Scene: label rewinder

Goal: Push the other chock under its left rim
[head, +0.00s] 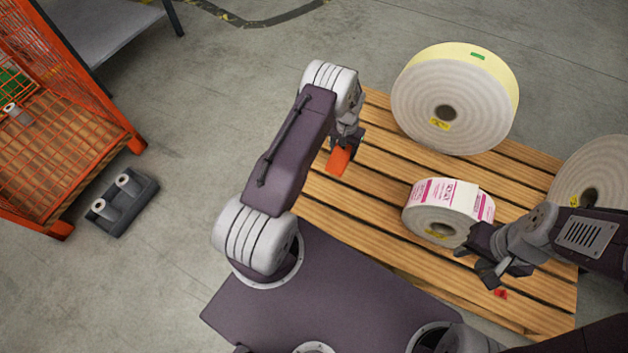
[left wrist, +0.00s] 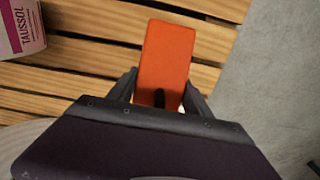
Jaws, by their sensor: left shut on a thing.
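My left gripper (head: 345,145) is shut on an orange chock (head: 339,161) above the left part of the pallet. In the left wrist view the chock (left wrist: 166,58) sticks out between the two fingers (left wrist: 160,95). A label roll (head: 436,222) with a white and pink printed band is on the pallet, to the right of the held chock and apart from it. Its printed side (left wrist: 22,28) shows at the left wrist view's upper left. My right gripper (head: 478,268) is open beside the roll's lower right. A small red piece (head: 501,293) shows just below it, mostly hidden.
A large pale roll (head: 415,105) stands at the back of the slatted pallet (head: 380,225). Another roll (head: 598,160) is at the right edge. An orange mesh cage (head: 85,120) and a dark tray (head: 125,205) with small rolls are on the floor at left.

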